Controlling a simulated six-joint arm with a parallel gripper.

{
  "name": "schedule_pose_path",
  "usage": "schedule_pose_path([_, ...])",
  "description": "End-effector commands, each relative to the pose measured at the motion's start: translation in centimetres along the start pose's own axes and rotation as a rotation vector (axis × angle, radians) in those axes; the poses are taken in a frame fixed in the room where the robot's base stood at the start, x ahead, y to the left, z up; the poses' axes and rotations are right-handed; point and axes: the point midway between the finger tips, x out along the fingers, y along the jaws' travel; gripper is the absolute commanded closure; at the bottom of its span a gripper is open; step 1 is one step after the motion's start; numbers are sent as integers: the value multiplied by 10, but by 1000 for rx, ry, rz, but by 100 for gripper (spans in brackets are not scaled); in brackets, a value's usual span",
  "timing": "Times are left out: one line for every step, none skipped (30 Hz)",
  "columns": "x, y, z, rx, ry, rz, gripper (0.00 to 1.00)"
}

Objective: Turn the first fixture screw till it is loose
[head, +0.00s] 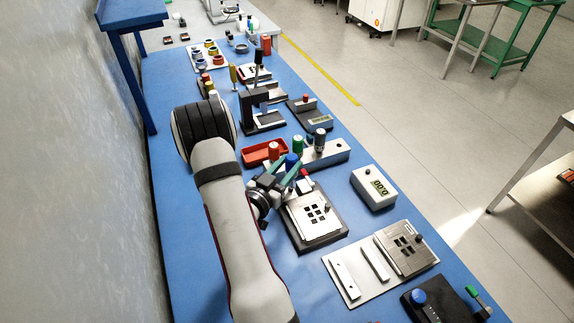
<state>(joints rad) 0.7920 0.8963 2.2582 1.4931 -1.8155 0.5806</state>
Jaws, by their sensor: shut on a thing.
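My gripper (281,176), with green fingers, is low over the upper left corner of a dark fixture (333,233) with a silver plate. It appears shut on a blue-topped tool (291,161), which shows between the fingers. The tool's lower end is hidden, so I cannot tell whether it touches a screw. A small dark knob (326,209) stands at the plate's right side. The fixture screws are too small or hidden to make out. A second silver plate with a dark knob (418,239) lies on a light board to the lower right.
A pale rack (336,153) with upright coloured handles stands just behind the gripper, beside a red tray (256,157). A white box with a display (373,190) is to the right. A black device with a blue knob (419,298) is at the front. Bare blue table lies between them.

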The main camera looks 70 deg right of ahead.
Motion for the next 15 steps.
schedule_pose_path([0, 0, -1, 1, 1, -1, 100])
schedule_pose_path([0, 0, -2, 1, 1, 0, 100])
schedule_pose_path([0, -1, -3, 1, 1, 0, 100])
schedule_pose_path([0, -1, -4, 2, 1, 0, 100])
schedule_pose_path([0, -1, -6, 1, 1, 0, 100])
schedule_pose_path([0, -1, -8, 1, 2, 0, 100])
schedule_pose_path([-1, -1, -9, 1, 2, 0, 100])
schedule_pose_path([-1, -1, -10, 0, 2, 0, 100])
schedule_pose_path([-1, -1, -10, 0, 2, 0, 100])
schedule_pose_path([-1, -1, -10, 0, 2, 0, 100])
schedule_pose_path([-1, -1, -10, -1, 2, 0, 100])
schedule_pose_path([-1, -1, -10, -1, 2, 0, 100])
schedule_pose_path([-1, -1, -10, -1, 2, 0, 100])
schedule_pose_path([-1, -1, -10, -1, 2, 0, 100])
schedule_pose_path([-1, -1, -11, 0, 2, 0, 100])
